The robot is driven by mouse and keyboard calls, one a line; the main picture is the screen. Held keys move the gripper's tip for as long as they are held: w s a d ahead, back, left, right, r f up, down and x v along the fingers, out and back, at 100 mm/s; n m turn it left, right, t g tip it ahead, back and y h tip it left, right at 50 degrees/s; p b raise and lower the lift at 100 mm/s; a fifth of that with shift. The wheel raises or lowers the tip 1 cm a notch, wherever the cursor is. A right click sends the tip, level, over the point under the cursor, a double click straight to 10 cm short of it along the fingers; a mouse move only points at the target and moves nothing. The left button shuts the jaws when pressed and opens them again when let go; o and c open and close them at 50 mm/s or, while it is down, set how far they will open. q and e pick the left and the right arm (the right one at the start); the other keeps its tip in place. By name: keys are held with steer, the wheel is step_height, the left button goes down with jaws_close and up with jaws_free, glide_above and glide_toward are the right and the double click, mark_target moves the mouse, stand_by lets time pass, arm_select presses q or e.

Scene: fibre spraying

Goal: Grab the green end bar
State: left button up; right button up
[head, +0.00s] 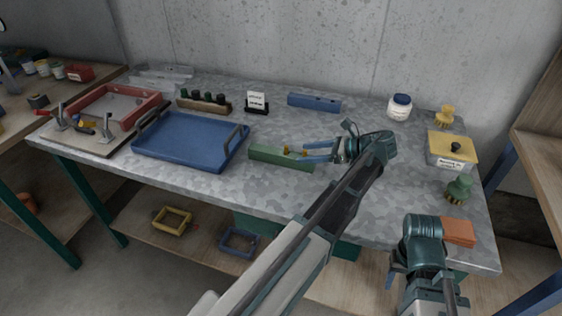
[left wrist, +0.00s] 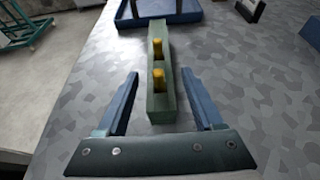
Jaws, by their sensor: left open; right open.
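The green end bar (head: 276,157) lies on the grey mottled table, with two brass pegs on its top. It also shows in the left wrist view (left wrist: 159,98), running away from the camera. My left gripper (head: 306,152) is open at the bar's right end. In the left wrist view its blue fingers (left wrist: 159,76) lie on either side of the bar, with a gap visible on both sides. Whether they are level with the bar or above it is unclear. My right gripper (head: 392,277) is open and empty near the table's front right edge, partly hidden by its own arm.
A blue tray (head: 190,159) with handles stands just left of the bar. A blue bar (head: 314,102) lies behind it. A labelled stand (head: 256,101) and a rack of bottles (head: 204,102) are at the back. An orange block (head: 459,231) and a green knob (head: 459,189) are at the right.

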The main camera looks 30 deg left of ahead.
mark_target(289, 155)
arm_select(q)
steer(key=shift+s+a+f, duration=0.1)
steer(key=shift+a+f, duration=0.1)
steer(key=shift+a, duration=0.3)
steer(key=x, duration=0.1)
steer(key=b+x, duration=0.1)
steer(key=x, duration=0.1)
steer(key=b+x, duration=0.1)
steer(key=x, duration=0.1)
steer(key=shift+s+a, duration=0.1)
steer(key=shift+s, duration=0.3)
jaws_close()
steer(key=shift+r, duration=0.1)
